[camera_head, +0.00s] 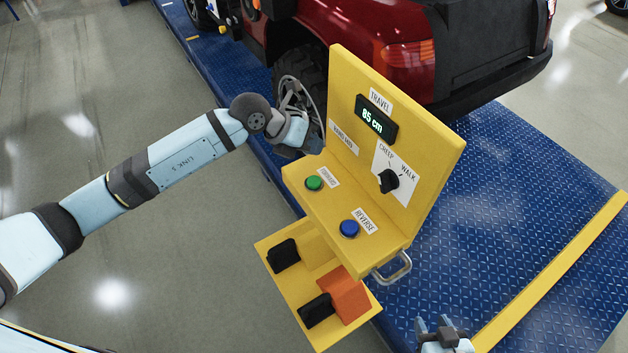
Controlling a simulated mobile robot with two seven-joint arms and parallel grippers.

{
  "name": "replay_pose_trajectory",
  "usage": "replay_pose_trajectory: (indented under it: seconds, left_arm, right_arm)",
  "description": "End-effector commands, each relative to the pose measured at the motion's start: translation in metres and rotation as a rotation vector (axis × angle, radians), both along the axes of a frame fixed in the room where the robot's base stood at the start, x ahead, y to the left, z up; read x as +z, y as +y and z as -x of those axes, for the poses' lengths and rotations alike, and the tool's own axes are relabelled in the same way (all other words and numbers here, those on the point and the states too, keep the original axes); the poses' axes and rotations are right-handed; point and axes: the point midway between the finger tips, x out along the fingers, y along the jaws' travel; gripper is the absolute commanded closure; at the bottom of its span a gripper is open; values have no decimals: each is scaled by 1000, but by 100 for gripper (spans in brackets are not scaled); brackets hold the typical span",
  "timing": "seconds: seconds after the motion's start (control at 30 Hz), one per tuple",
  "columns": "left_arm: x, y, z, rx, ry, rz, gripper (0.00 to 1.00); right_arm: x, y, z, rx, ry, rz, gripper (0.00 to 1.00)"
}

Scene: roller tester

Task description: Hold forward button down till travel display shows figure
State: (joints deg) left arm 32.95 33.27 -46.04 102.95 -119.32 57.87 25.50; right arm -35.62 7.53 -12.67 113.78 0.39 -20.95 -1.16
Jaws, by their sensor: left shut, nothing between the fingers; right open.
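A yellow control box stands in the middle with an upright panel (438,150) and a sloping lower ledge. The travel display (376,120) on the panel reads "85 cm". The green forward button (314,183) sits at the left of the ledge, uncovered, with its label beside it. The blue reverse button (349,228) is to its right. My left gripper (312,143) is shut and empty at the panel's left edge, above the green button and apart from it. My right gripper (434,330) is open at the bottom edge, partly cut off.
A black knob (389,181) sits under the creep and walk labels. Below the ledge, a yellow tray (318,254) holds black pieces and an orange block (350,296). A metal handle (393,268) juts from the box. A red vehicle (350,30) stands behind on blue plating (500,200).

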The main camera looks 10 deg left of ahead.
Motion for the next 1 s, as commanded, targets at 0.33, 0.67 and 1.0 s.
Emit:
replay_pose_trajectory:
  seconds: [0.33,0.67,1.0]
  left_arm:
    - [-52,0,0,0,2,0,100]
    - [-78,0,0,0,0,0,100]
    - [-77,0,0,-1,0,1,100]
  right_arm:
    - [-32,6,0,12,4,-8,54]
    - [-45,9,-2,19,-1,-10,54]
    - [-46,4,-2,14,-1,-5,54]
